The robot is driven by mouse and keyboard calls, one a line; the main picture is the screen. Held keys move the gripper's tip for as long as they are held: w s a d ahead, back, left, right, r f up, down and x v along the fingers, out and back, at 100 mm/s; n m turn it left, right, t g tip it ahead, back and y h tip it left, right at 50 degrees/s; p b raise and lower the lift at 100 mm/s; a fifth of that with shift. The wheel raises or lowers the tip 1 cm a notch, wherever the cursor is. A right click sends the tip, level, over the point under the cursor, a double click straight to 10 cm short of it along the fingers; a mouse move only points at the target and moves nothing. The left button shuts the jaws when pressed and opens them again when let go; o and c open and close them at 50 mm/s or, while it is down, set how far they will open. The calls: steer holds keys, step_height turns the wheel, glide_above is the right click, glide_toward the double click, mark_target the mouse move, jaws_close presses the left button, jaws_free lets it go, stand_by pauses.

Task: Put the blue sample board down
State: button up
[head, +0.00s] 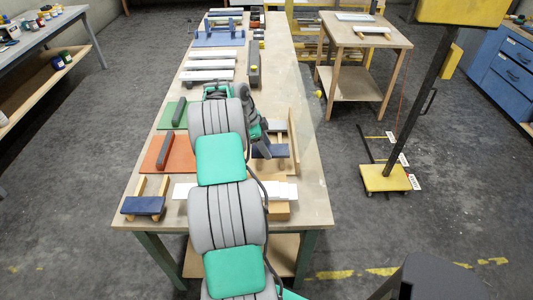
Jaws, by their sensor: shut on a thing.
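The blue sample board (271,152) is dark blue and lies flat at the right side of the long workbench, above two light wooden strips. My gripper (265,146) is at the board's upper left part, shut on it. The arm and wrist hide part of the grip and the board's far edge. I cannot tell whether the board rests on the strips or hangs just above them. A similar dark blue board (143,206) lies on two wooden strips at the bench's front left corner.
An upright wooden panel (293,148) stands close right of the held board. A red board (162,158) and a green board (172,115) with dark bars lie left of my arm. White blocks (283,192) lie nearer. The bench's front right corner is bare.

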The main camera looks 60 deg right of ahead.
step_height(320, 180, down, 3)
steer(key=shift+s+r+p, duration=0.15)
steer(key=shift+p, duration=0.55)
steer(key=shift+f+b, duration=0.35)
steer(key=shift+f, duration=0.1)
steer(key=o, duration=1.4)
steer(key=shift+o, duration=0.2)
steer(key=shift+r, duration=0.1)
